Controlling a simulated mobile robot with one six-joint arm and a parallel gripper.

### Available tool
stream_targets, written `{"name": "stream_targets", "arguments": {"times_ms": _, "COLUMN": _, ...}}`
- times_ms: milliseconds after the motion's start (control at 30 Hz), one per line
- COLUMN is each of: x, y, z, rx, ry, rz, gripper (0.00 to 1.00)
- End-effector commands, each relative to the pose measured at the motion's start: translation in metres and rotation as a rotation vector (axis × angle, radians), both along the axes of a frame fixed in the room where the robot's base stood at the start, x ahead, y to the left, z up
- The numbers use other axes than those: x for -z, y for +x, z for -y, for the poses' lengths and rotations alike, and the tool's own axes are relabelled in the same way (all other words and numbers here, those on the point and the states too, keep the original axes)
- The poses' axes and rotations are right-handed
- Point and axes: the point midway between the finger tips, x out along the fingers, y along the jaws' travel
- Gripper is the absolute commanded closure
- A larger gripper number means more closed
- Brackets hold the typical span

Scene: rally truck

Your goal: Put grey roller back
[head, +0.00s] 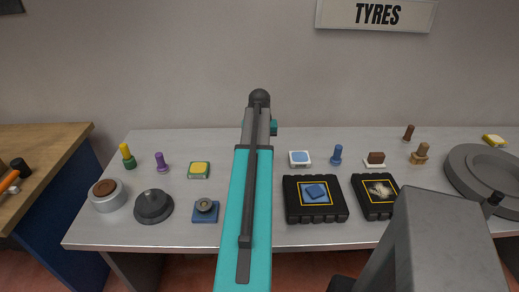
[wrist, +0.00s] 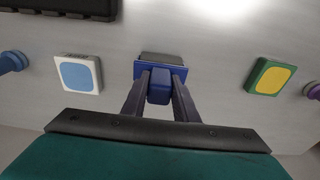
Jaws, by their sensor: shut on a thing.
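My gripper (wrist: 160,90) is shut on the blue knob of a piece with a blue plate and a grey part behind it. I take this piece to be the grey roller (wrist: 163,58). In the wrist view it is over the grey table top, between a white and blue block (wrist: 78,74) and a green and yellow block (wrist: 270,77). Whether it touches the table I cannot tell. In the head view my arm hides the gripper and the held piece.
The grey table (head: 130,238) also bears several small pegs and stamps, two black boxes (head: 315,218) (head: 375,212), a blue block with a round grey top (head: 205,213), a dark knob (head: 153,207) and a big grey ring (head: 462,180). A wooden bench (head: 40,145) stands left.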

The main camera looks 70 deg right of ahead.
Motion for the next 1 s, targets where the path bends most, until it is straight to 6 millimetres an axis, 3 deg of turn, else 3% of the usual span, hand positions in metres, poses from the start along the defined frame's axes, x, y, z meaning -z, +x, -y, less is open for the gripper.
{"name": "stream_targets", "arguments": {"times_ms": 700, "x": 0.0086, "y": -0.0001, "z": 0.0003, "rx": 0.0, "ry": -0.001, "rz": 0.0, "gripper": 1.0}}
{"name": "stream_targets", "arguments": {"times_ms": 733, "x": 0.0085, "y": -0.0001, "z": 0.0002, "rx": 0.0, "ry": -0.001, "rz": 0.0, "gripper": 0.69}}
{"name": "stream_targets", "arguments": {"times_ms": 800, "x": 0.0084, "y": -0.0001, "z": 0.0002, "rx": 0.0, "ry": -0.001, "rz": 0.0, "gripper": 0.57}}
{"name": "stream_targets", "arguments": {"times_ms": 1000, "x": 0.0082, "y": -0.0002, "z": 0.0002, "rx": 0.0, "ry": -0.001, "rz": 0.0, "gripper": 0.55}}
